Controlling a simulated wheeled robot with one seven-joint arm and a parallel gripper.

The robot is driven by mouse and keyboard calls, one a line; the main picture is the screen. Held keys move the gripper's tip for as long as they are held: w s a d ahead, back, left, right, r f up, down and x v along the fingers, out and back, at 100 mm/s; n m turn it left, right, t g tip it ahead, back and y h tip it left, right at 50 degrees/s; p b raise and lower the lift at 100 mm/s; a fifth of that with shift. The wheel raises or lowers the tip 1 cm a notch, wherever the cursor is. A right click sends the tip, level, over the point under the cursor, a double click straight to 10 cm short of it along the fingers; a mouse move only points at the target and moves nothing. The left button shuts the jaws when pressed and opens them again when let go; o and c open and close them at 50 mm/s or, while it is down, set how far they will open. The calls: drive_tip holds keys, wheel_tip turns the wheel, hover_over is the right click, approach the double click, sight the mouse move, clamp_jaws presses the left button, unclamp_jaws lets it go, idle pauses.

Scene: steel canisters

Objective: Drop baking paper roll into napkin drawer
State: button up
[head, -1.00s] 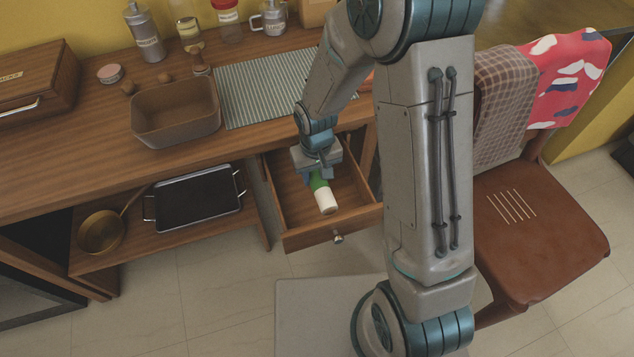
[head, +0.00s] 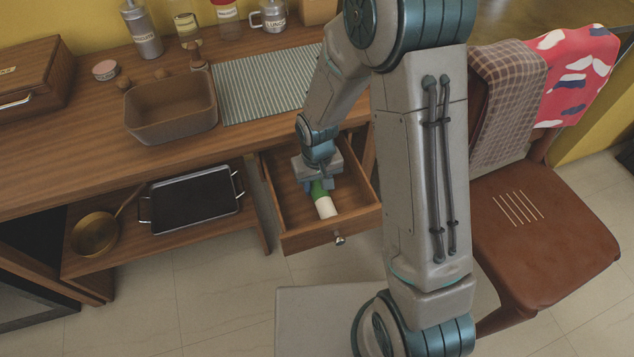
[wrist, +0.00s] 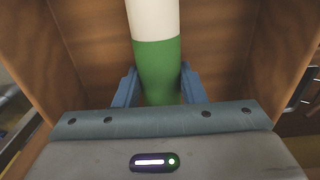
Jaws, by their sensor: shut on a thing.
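The baking paper roll is a green and white cylinder; its white end (head: 326,207) points toward the drawer front in the head view. In the wrist view its green part (wrist: 157,68) lies between the two blue fingers. My gripper (head: 319,186) is shut on the green part and is down inside the open drawer (head: 357,218). The drawer's wooden walls and floor show around the roll in the wrist view (wrist: 225,55). I cannot tell whether the roll touches the drawer floor. The roll's far end is hidden by my gripper.
The open drawer has a round metal knob (head: 339,239) and hangs under the wooden counter (head: 60,150). A brown basin (head: 170,108) and a striped mat (head: 265,85) are on the counter. A black tray (head: 195,198) and a brass pan (head: 94,234) are on the lower shelf. A brown chair (head: 540,225) stands at the right.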

sight(317, 182)
drive_tip(key=o, duration=1.1)
drive_tip(key=shift+r, duration=0.1)
drive_tip(key=shift+r+p, duration=0.55)
wheel_tip(317, 182, up, 12)
drive_tip(key=p, duration=0.3)
drive_tip(key=s+d+r+m, duration=0.1)
drive_tip(key=s+d+r, duration=0.3)
drive_tip(key=s+d+r+m+t, duration=0.1)
drive_tip(key=s+d+r, duration=0.3)
drive_tip(key=s+d+r+m, duration=0.1)
drive_tip(key=s+d+r, duration=0.3)
drive_tip(key=s, duration=0.1)
drive_tip(key=shift+s+d+r+t, duration=0.1)
drive_tip(key=shift+d+r+t, duration=0.1)
drive_tip(key=shift+d+t, duration=0.2)
